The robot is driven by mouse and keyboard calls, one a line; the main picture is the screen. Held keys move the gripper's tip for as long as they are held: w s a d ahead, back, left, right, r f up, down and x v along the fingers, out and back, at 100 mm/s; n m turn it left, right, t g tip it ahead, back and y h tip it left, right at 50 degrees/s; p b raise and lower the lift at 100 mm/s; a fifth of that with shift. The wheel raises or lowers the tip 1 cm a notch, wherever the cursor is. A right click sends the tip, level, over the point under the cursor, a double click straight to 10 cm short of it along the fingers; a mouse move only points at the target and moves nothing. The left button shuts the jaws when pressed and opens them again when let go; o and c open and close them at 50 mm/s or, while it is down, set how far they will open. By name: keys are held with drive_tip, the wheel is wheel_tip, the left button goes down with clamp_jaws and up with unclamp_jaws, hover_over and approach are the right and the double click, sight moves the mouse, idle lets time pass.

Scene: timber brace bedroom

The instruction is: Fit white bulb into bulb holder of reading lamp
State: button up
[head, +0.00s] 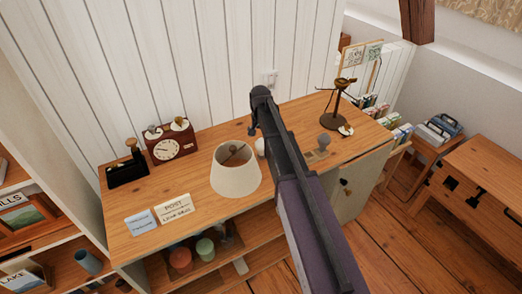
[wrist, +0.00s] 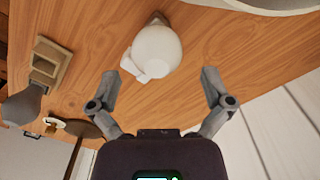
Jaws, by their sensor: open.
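The white bulb (wrist: 158,52) lies on the wooden top in the wrist view, its darker base pointing away from me. In the head view only a sliver of it (head: 261,146) shows beside my arm. My gripper (wrist: 160,76) is open and empty, with the bulb ahead of and roughly between its fingertips, apart from them.
A cream lampshade (head: 235,175) stands left of the bulb. A grey bulb (head: 324,140) sits by a wooden block (wrist: 46,63) between my arm and the lamp.

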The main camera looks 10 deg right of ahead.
sight(261, 141)
idle(0.3)
drive_tip(key=shift+d+f+b, duration=0.15)
drive_tip(key=shift+f+b, duration=1.15)
drive_tip(key=shift+d+f+b, duration=0.1)
drive_tip(key=shift+f+b, duration=1.2)
drive_tip(key=c, duration=1.1)
drive_tip(key=shift+r, duration=0.2)
wheel_tip(261, 141, up, 2)
drive_tip(key=p, duration=0.3)
drive_tip(key=shift+r, duration=0.25)
drive_tip(key=s+r+p, duration=0.2)
drive_tip(key=s, duration=1.4)
drive_tip(key=shift+r, duration=0.15)
